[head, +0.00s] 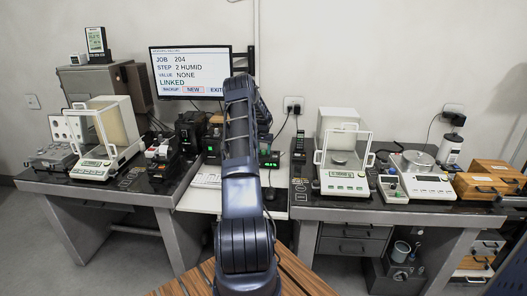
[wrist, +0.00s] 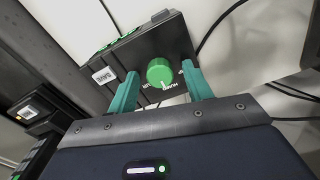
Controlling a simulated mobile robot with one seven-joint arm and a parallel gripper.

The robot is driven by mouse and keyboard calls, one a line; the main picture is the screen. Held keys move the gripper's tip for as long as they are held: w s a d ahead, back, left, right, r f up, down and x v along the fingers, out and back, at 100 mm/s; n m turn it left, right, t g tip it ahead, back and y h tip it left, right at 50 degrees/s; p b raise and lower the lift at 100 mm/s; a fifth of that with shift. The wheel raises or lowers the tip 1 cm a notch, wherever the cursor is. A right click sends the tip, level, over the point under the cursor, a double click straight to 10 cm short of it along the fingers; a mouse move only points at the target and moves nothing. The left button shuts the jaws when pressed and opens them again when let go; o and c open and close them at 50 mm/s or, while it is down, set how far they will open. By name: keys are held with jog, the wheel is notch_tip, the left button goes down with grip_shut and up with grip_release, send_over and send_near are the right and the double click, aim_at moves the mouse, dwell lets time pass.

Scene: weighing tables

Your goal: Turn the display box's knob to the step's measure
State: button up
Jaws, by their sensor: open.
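The display box (wrist: 120,62) is a dark box that fills the upper middle of the wrist view, tilted in the picture. Its round green knob (wrist: 159,71) has a pale pointer mark at its lower edge, near small white lettering that I cannot read surely. My gripper (wrist: 161,76) is open, with one teal finger on each side of the knob; I cannot tell whether either touches it. In the head view my arm hides the gripper and knob; part of a box with green digits (head: 268,165) shows beside the arm. The monitor (head: 188,72) reads JOB 204, STEP 2 HUMID, VALUE NONE, LINKED.
A balance with a glass shield (head: 340,178) stands on the right table and another (head: 92,168) on the left. Black cables (wrist: 220,24) run right of the box. Another dark device (wrist: 42,108) sits at left.

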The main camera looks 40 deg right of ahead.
aim_at(263, 151)
notch_tip(263, 151, up, 11)
jog(key=shift+f, duration=0.15)
dwell(0.4)
dwell(0.4)
jog(key=s+a+r+n+t, duration=0.1)
jog(key=a+r+n, duration=0.1)
jog(key=a+r, duration=1.5)
jog(key=s+a+r+n, duration=0.1)
jog(key=s+a+r, duration=0.25)
jog(key=a, duration=0.25)
jog(key=s+a+r+n+t, duration=0.1)
jog(key=s+a+r, duration=0.2)
jog(key=a+r, duration=0.3)
jog(key=s+a+r+n, duration=0.1)
jog(key=s+a+r, duration=0.2)
jog(key=a, duration=0.4)
jog(key=s+a+r+n+t, duration=0.1)
jog(key=s+a+r+n, duration=0.25)
jog(key=s+a, duration=1.25)
jog(key=s+a+f+n, duration=0.1)
jog(key=s+a, duration=0.3)
jog(key=s, duration=0.4)
jog(key=s+a+f+n+t, duration=0.1)
jog(key=s+a+f+n, duration=0.1)
jog(key=s, duration=0.6)
notch_tip(263, 151, down, 2)
jog(key=shift+s+a+f+t, duration=0.15)
jog(key=shift+a+t, duration=0.15)
jog(key=shift+a, duration=0.6)
